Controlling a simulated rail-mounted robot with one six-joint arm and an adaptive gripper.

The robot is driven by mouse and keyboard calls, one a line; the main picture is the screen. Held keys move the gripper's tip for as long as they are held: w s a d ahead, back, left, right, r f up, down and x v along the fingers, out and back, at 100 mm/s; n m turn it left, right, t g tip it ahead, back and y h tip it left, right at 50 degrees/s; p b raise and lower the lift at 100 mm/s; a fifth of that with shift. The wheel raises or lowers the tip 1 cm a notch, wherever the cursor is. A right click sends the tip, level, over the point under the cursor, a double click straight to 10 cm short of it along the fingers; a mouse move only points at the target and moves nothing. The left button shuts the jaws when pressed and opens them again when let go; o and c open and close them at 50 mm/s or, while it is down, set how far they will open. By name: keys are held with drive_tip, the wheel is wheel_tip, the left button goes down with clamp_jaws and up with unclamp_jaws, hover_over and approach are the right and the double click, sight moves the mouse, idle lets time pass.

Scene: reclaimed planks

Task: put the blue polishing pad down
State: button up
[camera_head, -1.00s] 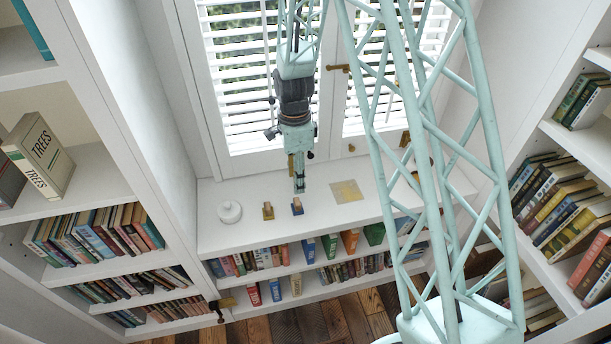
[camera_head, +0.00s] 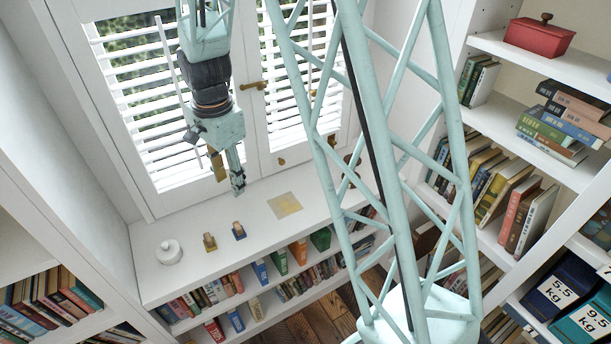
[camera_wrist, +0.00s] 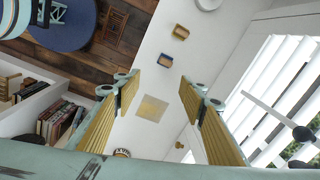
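The blue polishing pad (camera_head: 239,234), a small blue block with a wooden-looking top, sits on the white shelf top under the window. It also shows in the wrist view (camera_wrist: 165,63), beyond my fingers and apart from them. My gripper (camera_head: 238,192) is above the shelf top, behind the pad and clear of it. In the wrist view my gripper (camera_wrist: 158,105) has its two ribbed yellow fingers wide apart, with nothing held between them.
A yellow pad (camera_head: 209,244) stands just left of the blue one, and a white lidded pot (camera_head: 169,252) is farther left. A flat square yellowish plate (camera_head: 285,206) lies to the right. The shuttered window (camera_head: 150,95) is close behind. Bookcases stand on both sides.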

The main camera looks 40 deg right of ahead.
drive_tip(key=s+r+n+t, duration=0.1)
drive_tip(key=s+r+n, duration=0.3)
drive_tip(key=s+r, duration=0.55)
drive_tip(key=s+r+n+t, duration=0.1)
drive_tip(key=s+r+n, duration=0.3)
drive_tip(key=s+r, duration=0.55)
drive_tip(key=s+r+n, duration=0.3)
drive_tip(key=s+r, duration=0.1)
drive_tip(key=s, duration=0.4)
drive_tip(key=s+r+n+t, duration=0.1)
drive_tip(key=s+r+n, duration=0.3)
drive_tip(key=s, duration=0.5)
drive_tip(key=shift+s+r, duration=0.25)
drive_tip(key=shift+r, duration=0.4)
drive_tip(key=shift+w+a, duration=0.1)
